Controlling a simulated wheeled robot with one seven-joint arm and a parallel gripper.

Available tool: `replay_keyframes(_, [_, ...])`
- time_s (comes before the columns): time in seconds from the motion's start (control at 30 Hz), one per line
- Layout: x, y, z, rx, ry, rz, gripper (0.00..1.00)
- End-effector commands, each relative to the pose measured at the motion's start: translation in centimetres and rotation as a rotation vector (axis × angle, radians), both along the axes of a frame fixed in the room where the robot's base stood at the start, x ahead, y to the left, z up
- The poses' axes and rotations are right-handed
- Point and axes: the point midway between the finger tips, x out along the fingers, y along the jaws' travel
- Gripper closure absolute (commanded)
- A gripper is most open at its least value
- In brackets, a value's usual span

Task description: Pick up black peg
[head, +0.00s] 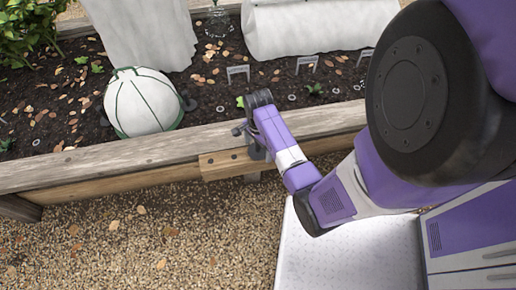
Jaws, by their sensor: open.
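Small dark pegs sit at the edge of a white domed cover with green ribs (145,102); one dark peg (190,104) is on the soil at its right side. I cannot tell for sure which one is the black peg. My gripper (254,150) is at the front board of the bed, right of the cover and apart from these pegs. Its fingers are small here and partly hidden by my wrist, and I see nothing held in them.
The bed's front board (110,157) runs across the view, with a small wooden block (225,164) on its outer side. White sheets (320,27) lie at the back. Small label markers (306,63) stand in the soil. A leafy plant (28,30) is at the left. Gravel fills the lower left.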

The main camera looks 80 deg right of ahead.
Motion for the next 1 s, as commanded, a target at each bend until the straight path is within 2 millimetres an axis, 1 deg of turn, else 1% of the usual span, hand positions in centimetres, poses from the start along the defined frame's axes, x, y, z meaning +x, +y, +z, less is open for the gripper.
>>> replay_keyframes(0.03, [0.0, 0.0, 0.0, 0.0, 0.0, 0.0, 0.03])
replay_keyframes(0.07, [0.0, 0.0, 0.0, 0.0, 0.0, 0.0, 0.07])
replay_keyframes(0.1, [0.0, 0.0, 0.0, 0.0, 0.0, 0.0, 0.15])
replay_keyframes(0.17, [0.0, 0.0, 0.1, 0.0, 0.0, 0.0, 0.27])
replay_keyframes(0.3, [0.0, 0.0, 0.1, 0.0, 0.0, 0.001, 0.54])
replay_keyframes(0.37, [0.0, 0.0, 0.1, 0.0, 0.0, 0.001, 0.66])
replay_keyframes(0.4, [0.0, 0.0, 0.1, 0.0, 0.0, 0.001, 0.68])
replay_keyframes(0.63, [0.0, 0.0, 0.2, -0.001, -0.001, 0.001, 0.68])
replay_keyframes(0.77, [0.1, 0.0, 0.7, -0.001, 0.0, 0.001, 0.68])
replay_keyframes(0.87, [0.1, 0.0, 1.7, -0.002, -0.001, 0.002, 0.68])
replay_keyframes(1.0, [0.1, 0.0, 3.8, -0.003, -0.002, 0.002, 0.68])
